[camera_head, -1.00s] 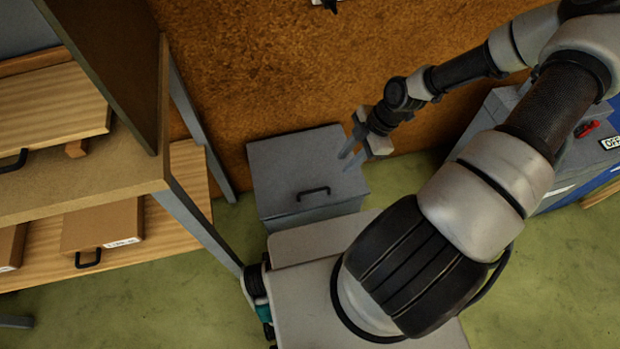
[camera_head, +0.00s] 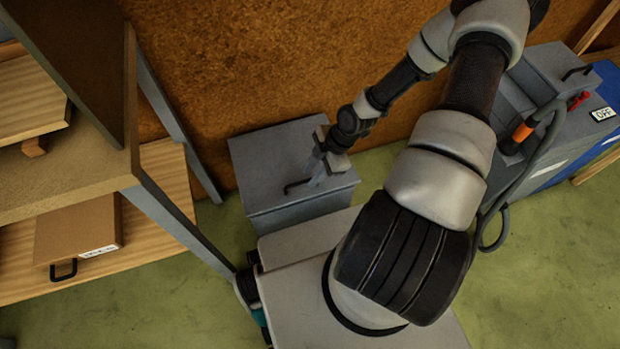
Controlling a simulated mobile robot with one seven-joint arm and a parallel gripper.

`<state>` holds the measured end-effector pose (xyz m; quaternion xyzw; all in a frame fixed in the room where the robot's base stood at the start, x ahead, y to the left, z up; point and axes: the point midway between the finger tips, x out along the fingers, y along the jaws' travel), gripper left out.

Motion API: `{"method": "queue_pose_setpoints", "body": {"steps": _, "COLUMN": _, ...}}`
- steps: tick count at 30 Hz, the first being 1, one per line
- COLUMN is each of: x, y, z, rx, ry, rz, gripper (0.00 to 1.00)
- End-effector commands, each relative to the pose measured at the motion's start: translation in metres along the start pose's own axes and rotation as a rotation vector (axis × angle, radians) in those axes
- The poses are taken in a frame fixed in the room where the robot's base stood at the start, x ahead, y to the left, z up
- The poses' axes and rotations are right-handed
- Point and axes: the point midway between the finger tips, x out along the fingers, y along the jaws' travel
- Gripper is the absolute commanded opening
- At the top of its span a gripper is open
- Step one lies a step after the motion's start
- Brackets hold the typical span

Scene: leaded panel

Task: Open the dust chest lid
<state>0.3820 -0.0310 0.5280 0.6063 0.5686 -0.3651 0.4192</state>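A grey chest (camera_head: 265,165) with a flat lid stands on the floor against the brown wall; its lid is shut. A black bar handle (camera_head: 297,186) sits near the lid's front edge. My gripper (camera_head: 316,174) is over the right part of the lid, its fingers pointing down beside the right end of the handle. The two fingers look apart, with a narrow gap. I cannot tell whether they touch the handle or the lid.
A wooden shelf unit (camera_head: 62,195) with drawers and a grey leg stands left of the chest. A grey and blue machine (camera_head: 560,130) with a hose stands at the right. Green floor (camera_head: 555,245) is clear at the lower right.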

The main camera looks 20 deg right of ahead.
Motion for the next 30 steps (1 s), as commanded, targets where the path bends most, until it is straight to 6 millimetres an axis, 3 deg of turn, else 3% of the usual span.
{"method": "queue_pose_setpoints", "body": {"steps": 4, "x": 0.016, "y": 0.000, "z": 0.000, "rx": -0.001, "ry": 0.000, "rz": 0.000, "gripper": 0.28}}
{"method": "queue_pose_setpoints", "body": {"steps": 15, "x": 0.020, "y": 0.000, "z": 0.000, "rx": 0.001, "ry": 0.000, "rz": 0.001, "gripper": 0.28}}
{"method": "queue_pose_setpoints", "body": {"steps": 20, "x": 0.020, "y": 0.000, "z": 0.000, "rx": 0.001, "ry": 0.000, "rz": 0.001, "gripper": 0.01}}
{"method": "queue_pose_setpoints", "body": {"steps": 30, "x": 0.018, "y": 0.000, "z": -0.002, "rx": 0.002, "ry": 0.000, "rz": -0.004, "gripper": 0.00}}
